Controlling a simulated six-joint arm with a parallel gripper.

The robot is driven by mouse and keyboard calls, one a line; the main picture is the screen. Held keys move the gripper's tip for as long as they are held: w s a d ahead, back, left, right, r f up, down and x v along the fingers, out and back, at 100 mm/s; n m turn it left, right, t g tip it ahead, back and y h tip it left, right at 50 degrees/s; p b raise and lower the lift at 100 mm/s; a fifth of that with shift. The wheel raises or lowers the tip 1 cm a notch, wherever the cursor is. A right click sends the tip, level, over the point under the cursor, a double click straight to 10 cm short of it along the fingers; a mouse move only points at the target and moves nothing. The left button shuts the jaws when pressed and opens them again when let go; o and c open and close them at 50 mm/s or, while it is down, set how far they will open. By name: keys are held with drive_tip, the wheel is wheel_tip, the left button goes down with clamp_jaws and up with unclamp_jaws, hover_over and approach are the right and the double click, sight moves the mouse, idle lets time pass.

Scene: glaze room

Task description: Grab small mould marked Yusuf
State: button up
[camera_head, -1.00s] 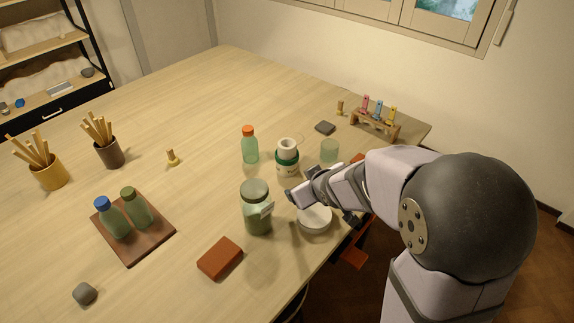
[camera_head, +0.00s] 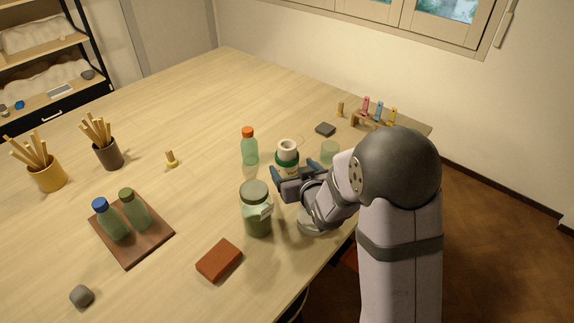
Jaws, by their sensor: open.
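No name is readable in this view, so I cannot tell for sure which thing is the mould marked Yusuf. A small white, round-topped piece with a green band (camera_head: 287,147) stands upright near the middle of the table's right part. My gripper (camera_head: 293,175) is open, just in front of this piece, and hides its lower part. I cannot tell whether the fingers touch it or are around it. A green jar (camera_head: 256,218) with a grey-green lid and a pale tag stands in front and to the left of my gripper.
An orange-capped bottle (camera_head: 249,147) stands close left of the white piece; a pale green glass (camera_head: 329,151) stands right. A terracotta block (camera_head: 219,260) lies near the front edge. A wooden rack (camera_head: 366,121) with coloured sticks is behind my arm.

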sight(291, 163)
drive_tip(key=shift+r+p+x, duration=0.1)
drive_tip(key=shift+p+x, duration=0.5)
drive_tip(key=shift+x, duration=0.4)
drive_tip(key=shift+r+p+x, duration=0.15)
drive_tip(key=shift+p+x, duration=0.4)
drive_tip(key=shift+x, duration=1.35)
drive_tip(key=shift+d, duration=0.1)
drive_tip(key=shift+c, duration=0.2)
drive_tip(key=c, duration=1.1)
drive_tip(key=shift+w, duration=0.1)
drive_tip(key=shift+c, duration=1.2)
drive_tip(key=shift+r, duration=0.15)
